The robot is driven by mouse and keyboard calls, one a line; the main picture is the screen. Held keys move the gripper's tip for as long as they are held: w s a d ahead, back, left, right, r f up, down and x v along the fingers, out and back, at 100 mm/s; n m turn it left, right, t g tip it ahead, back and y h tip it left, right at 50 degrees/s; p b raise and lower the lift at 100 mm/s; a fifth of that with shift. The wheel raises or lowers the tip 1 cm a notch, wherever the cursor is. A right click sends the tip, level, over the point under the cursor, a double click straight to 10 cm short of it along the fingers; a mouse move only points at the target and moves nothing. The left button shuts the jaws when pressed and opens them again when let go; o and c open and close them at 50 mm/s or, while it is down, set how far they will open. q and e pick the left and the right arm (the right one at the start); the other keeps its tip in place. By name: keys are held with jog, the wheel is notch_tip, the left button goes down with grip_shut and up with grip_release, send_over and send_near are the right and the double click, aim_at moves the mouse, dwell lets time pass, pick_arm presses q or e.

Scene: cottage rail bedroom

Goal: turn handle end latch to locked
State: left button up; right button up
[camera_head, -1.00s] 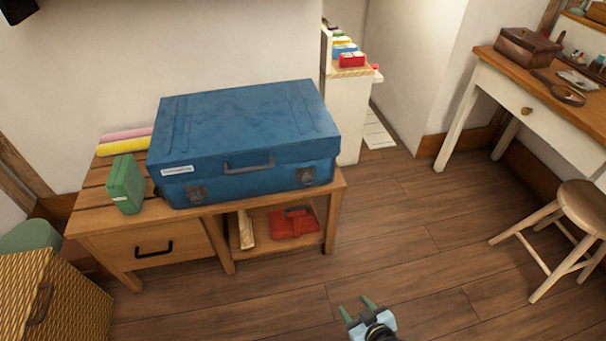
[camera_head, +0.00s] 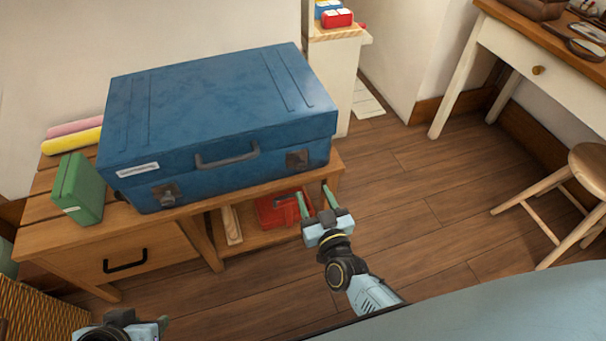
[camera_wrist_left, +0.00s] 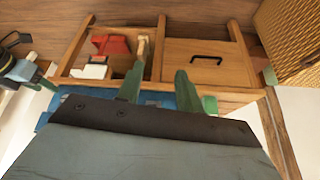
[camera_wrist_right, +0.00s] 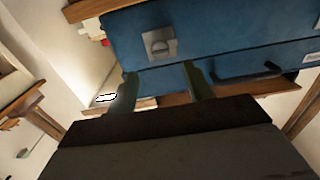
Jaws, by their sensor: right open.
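A blue case (camera_head: 215,120) lies closed on a low wooden bench. Its front has a dark carry handle (camera_head: 228,158) between a left latch (camera_head: 166,196) and a right latch (camera_head: 298,159). I cannot tell whether either latch is locked. My right gripper (camera_head: 314,196) is open and empty, in front of and below the right latch. In the right wrist view that latch (camera_wrist_right: 159,43) lies ahead of the spread fingers (camera_wrist_right: 161,78), apart from them. My left gripper is partly cut off at the bottom left of the head view; its fingers (camera_wrist_left: 157,82) are open and empty in the left wrist view.
The bench (camera_head: 160,228) has a drawer (camera_head: 112,255) and an open shelf holding a red object (camera_head: 277,209). A green box (camera_head: 78,188) stands left of the case. A wicker basket (camera_head: 40,318) is at lower left, a stool (camera_head: 590,170) at right. The floor between is clear.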

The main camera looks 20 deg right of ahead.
aim_at(301, 168)
jog(key=w+b, duration=0.1)
jog(key=w, duration=0.3)
jog(key=shift+w+a+f, duration=0.1)
jog(key=shift+w, duration=0.15)
jog(key=w+b, duration=0.1)
jog(key=w, duration=0.2)
jog(key=shift+w+b, duration=0.25)
jog(key=shift+b, duration=0.05)
pick_arm(q)
jog(key=w+d+r+t+h, duration=0.2)
jog(key=w+d+r+t, duration=0.2)
jog(key=w+r+t, duration=0.4)
jog(key=shift+w+d+h, duration=0.3)
jog(key=shift+w, duration=0.55)
pick_arm(e)
jog(key=shift+w, duration=0.2)
jog(key=c, duration=0.9)
